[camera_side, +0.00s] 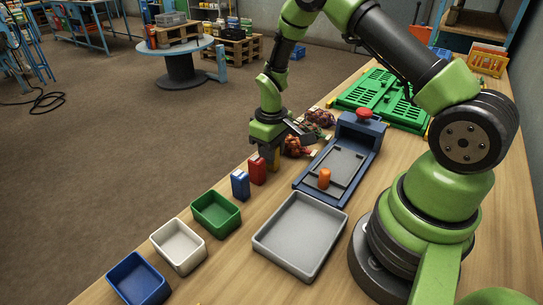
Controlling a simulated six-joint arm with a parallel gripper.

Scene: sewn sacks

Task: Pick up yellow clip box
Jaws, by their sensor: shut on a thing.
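The yellow clip box (276,159) stands on the wooden table in the side view, at the end of a short row with a red box and a blue box. Only a narrow yellow part of it shows. My gripper (271,160) points down over it and is shut on it, with the fingers hiding most of it. I cannot tell whether the box is touching the table or slightly lifted.
A red box (257,171) and a blue box (240,185) stand close by. Green (233,222), white (199,262) and blue (160,292) bins line the left edge. A grey tray (262,241), a blue fixture (303,184), sacks (294,147) and a green rack (418,123) are nearby.

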